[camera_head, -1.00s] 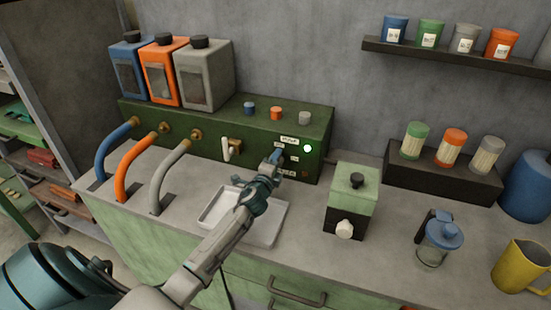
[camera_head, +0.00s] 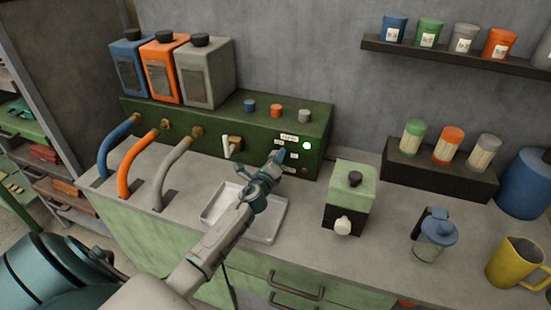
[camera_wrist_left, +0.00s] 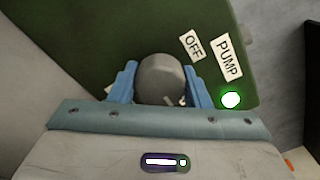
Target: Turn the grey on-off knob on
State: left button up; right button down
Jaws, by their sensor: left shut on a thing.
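The grey on-off knob (camera_wrist_left: 165,75) sits on the dark green panel of the machine, beside an OFF label (camera_wrist_left: 193,45) and a PUMP label (camera_wrist_left: 230,57). My left gripper (camera_head: 278,158) is at the right part of the panel's front. In the left wrist view its blue fingers (camera_wrist_left: 162,84) are on both sides of the knob and shut on it. A green light (camera_head: 307,146) glows on the panel; it also shows in the wrist view (camera_wrist_left: 231,100). In the head view the knob is hidden by the gripper. My right gripper is not in view.
A white tray (camera_head: 266,228) lies on the counter under my left arm. A small green box with a white knob (camera_head: 343,226) stands to the right, then a glass jar with a blue lid (camera_head: 436,232) and a yellow mug (camera_head: 515,265). Blue, orange and grey hoses (camera_head: 170,177) are at left.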

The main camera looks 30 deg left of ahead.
pick_arm(q)
jog(key=shift+f, duration=0.15)
jog(key=o, duration=1)
jog(key=b+v, duration=0.1)
jog(key=v, duration=1)
